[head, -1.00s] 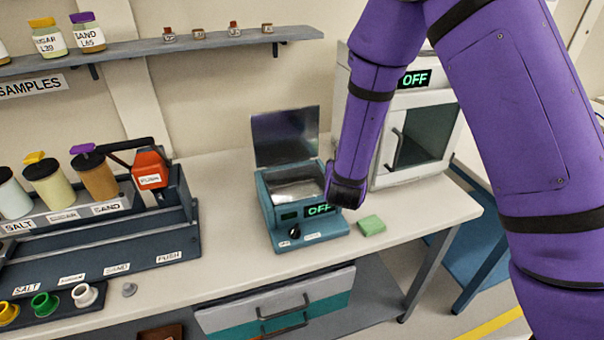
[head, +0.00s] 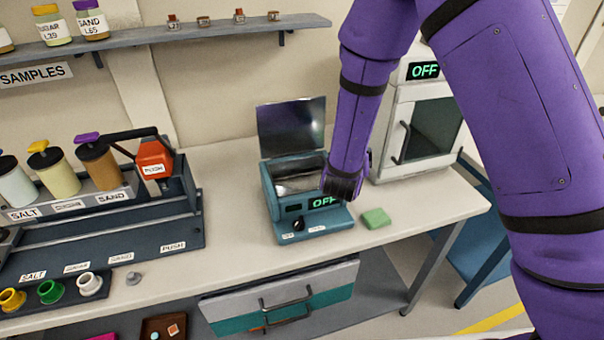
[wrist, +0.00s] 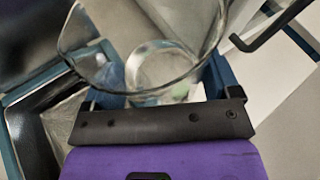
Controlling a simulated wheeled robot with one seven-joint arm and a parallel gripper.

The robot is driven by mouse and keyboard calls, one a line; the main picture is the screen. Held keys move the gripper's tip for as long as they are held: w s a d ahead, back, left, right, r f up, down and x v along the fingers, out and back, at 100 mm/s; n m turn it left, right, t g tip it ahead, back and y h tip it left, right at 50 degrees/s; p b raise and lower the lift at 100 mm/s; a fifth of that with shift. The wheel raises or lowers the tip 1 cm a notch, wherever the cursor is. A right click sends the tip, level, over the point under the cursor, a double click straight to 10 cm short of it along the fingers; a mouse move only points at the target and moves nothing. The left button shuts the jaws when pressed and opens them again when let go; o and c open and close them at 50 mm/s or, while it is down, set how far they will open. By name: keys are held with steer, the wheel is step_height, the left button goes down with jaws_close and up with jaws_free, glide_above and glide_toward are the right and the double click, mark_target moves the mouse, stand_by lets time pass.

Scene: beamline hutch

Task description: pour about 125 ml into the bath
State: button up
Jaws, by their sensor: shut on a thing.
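The bath (head: 283,220) is a teal box on the bench with its lid raised, a metal basin and a display reading OFF. In the wrist view its rim (wrist: 17,150) and basin show at the left. A clear glass beaker (wrist: 165,68) sits between the fingers of my gripper (wrist: 158,92), which is shut on it. In the head view my wrist end (head: 342,183) is over the bath's right front side, and the beaker is hidden behind it. I cannot tell how much liquid the beaker holds or whether any is flowing.
A green sponge (head: 376,218) lies right of the bath. A white cabinet (head: 388,150) reading OFF stands behind it. Dispensers (head: 57,172) and a red pump (head: 153,160) stand at the left. A shelf (head: 215,38) runs above. Bench between pump and bath is clear.

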steer(key=shift+a+r+n+h, duration=0.15)
steer(key=shift+a+n+h, duration=0.5)
steer(key=shift+n, duration=0.25)
steer(key=shift+a+n+t+h, duration=0.45)
steer(key=shift+a+n+t, duration=0.2)
steer(key=shift+n, duration=0.35)
steer(key=shift+a+r+n+t+h, duration=0.1)
steer(key=shift+r+n+t+h, duration=0.2)
steer(key=shift+r+n, duration=0.3)
steer(key=shift+f+n+t+h, duration=0.25)
steer(key=shift+f+n+h, duration=0.1)
steer(key=shift+n, duration=0.45)
steer(key=shift+f+n+t, duration=0.15)
steer(key=shift+n+t, duration=0.15)
steer(key=shift+n, duration=0.4)
steer(key=shift+r+n+t, duration=0.4)
steer(key=shift+r+n, duration=0.15)
steer(key=shift+n, duration=0.25)
steer(key=shift+a+r+n+t, duration=0.3)
steer(key=shift+a+r+n, duration=0.1)
steer(key=shift+a+n, duration=0.25)
steer(key=shift+s+d+r+n, duration=0.1)
steer(key=shift+d+n, duration=0.15)
steer(key=shift+n, duration=0.2)
steer(key=shift+n+t, duration=0.4)
